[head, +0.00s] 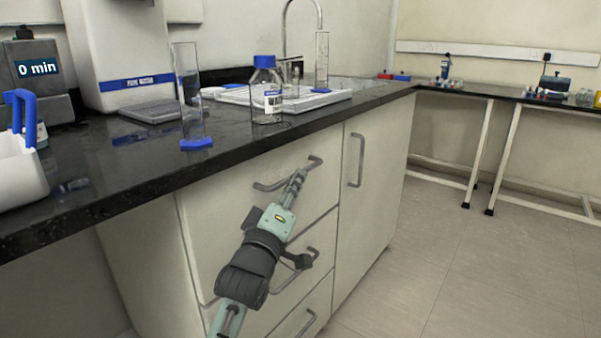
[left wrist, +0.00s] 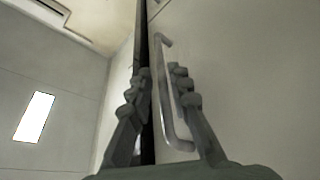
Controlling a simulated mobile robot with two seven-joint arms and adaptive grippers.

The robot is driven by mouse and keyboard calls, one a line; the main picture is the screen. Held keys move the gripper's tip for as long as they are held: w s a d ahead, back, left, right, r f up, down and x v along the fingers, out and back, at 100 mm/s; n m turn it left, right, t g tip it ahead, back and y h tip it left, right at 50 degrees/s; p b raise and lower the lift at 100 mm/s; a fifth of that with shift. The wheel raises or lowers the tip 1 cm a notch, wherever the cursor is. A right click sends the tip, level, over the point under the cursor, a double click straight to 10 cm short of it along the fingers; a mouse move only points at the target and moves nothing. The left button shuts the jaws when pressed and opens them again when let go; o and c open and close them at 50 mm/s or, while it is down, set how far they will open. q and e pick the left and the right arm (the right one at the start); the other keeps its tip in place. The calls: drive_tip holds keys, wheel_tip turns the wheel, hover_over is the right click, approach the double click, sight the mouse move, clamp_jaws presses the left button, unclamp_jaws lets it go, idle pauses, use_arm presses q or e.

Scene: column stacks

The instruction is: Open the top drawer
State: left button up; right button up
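The top drawer (head: 225,205) is a pale front under the black counter and looks flush with the cabinet. Its metal bar handle (head: 268,187) runs across it and also shows in the left wrist view (left wrist: 162,80). My left gripper (head: 297,178) is at the right part of this handle. In the left wrist view its two fingers (left wrist: 163,85) stand apart, with the handle bar between them, closer to the right finger. Whether a finger touches the bar I cannot tell. My right gripper is not in view.
A lower drawer handle (head: 300,262) sits beside my left forearm. A cupboard door (head: 375,190) with a vertical handle is to the right. The black counter (head: 230,155) above holds a blue-capped bottle (head: 266,90) and glass cylinders near its edge. The floor (head: 480,270) at right is clear.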

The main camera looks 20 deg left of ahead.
use_arm(q)
drive_tip(key=shift+x, duration=2.2)
drive_tip(key=shift+c, duration=0.6)
clamp_jaws()
